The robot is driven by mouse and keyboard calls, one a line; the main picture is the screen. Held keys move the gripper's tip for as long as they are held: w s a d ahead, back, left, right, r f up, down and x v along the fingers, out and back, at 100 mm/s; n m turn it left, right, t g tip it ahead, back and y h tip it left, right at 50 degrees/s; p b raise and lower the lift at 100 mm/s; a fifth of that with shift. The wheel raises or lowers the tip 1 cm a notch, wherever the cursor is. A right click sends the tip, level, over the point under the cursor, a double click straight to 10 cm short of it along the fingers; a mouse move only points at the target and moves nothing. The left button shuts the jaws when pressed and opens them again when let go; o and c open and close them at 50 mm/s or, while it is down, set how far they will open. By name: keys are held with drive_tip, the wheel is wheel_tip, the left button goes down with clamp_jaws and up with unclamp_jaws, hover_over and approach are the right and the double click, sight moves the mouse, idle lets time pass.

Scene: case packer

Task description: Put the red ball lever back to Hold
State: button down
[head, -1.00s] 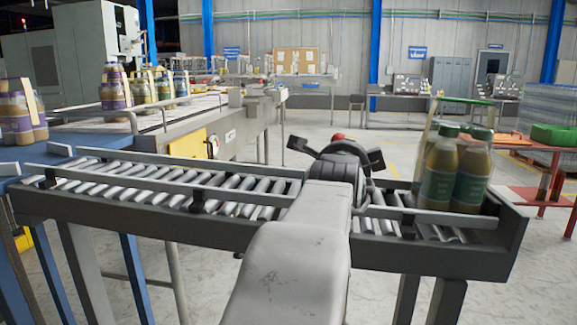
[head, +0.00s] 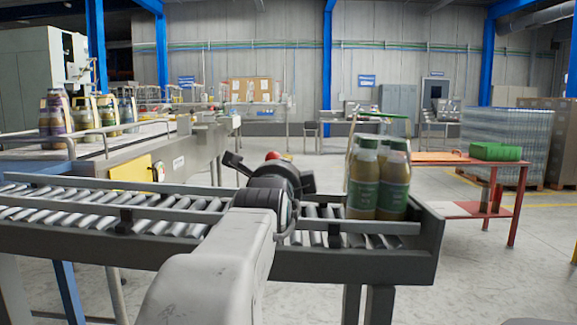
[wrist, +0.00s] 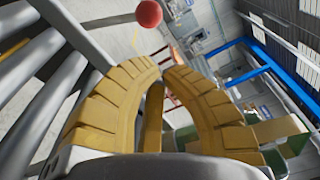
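The red ball (head: 272,156) of the lever shows just above and behind my gripper in the head view; the lever's rod is hidden there. In the wrist view the red ball (wrist: 149,13) is at the top edge, beyond the fingertips and apart from them. No Hold marking is legible.
The roller conveyor (head: 75,212) with side rails runs beneath my arm. A pack of green-labelled bottles (head: 377,185) stands at its right end. A red table (head: 440,158) with green items is at right. A metal conveyor table with more bottles (head: 55,120) is at left.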

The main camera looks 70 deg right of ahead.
drive_tip(key=b+x, duration=0.1)
drive_tip(key=x, duration=0.8)
drive_tip(key=shift+d+b, duration=0.3)
drive_tip(key=shift+d, duration=0.05)
drive_tip(key=shift+w, duration=0.1)
